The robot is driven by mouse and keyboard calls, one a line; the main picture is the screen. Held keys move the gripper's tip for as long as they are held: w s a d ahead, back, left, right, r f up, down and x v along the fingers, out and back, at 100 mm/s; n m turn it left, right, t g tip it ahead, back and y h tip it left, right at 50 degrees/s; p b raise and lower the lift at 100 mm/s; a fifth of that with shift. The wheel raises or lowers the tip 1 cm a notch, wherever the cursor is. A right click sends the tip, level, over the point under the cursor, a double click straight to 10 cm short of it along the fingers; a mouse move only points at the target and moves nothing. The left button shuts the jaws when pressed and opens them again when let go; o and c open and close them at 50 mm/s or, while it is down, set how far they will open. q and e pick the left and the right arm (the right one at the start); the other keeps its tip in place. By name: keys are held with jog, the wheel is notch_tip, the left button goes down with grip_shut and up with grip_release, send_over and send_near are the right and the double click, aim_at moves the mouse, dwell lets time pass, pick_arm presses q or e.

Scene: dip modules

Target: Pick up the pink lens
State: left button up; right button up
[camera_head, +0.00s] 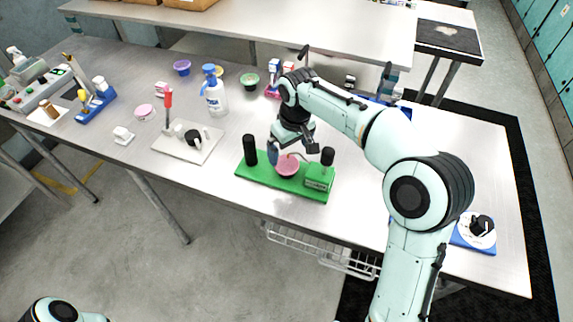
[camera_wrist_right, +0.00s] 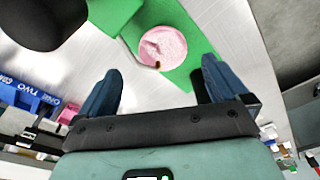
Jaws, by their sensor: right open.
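A round pink lens (camera_head: 288,167) sits on the green base (camera_head: 257,182) near the table's front edge, between two black posts. In the right wrist view the pink lens (camera_wrist_right: 170,42) lies over the green base (camera_wrist_right: 186,77), just beyond and between the blue fingertips. My right gripper (camera_head: 289,152) is open and empty, close above the pink lens in the head view. Its two blue fingers stand apart in the right wrist view (camera_wrist_right: 160,72). Part of my left arm shows at the bottom left, but its gripper does not.
A black post (camera_head: 249,150) and another black post (camera_head: 327,157) rise from the green base on either side. A spray bottle (camera_head: 214,93) and a white plate with a red-handled tool (camera_head: 187,153) stand to the left.

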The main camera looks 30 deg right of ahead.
aim_at(287, 164)
jog(key=f, duration=0.5)
jog(key=shift+w+a, duration=0.2)
jog(key=shift+w, duration=0.05)
jog(key=shift+r, duration=0.1)
jog(key=c, duration=1.1)
jog(key=shift+o, duration=0.2)
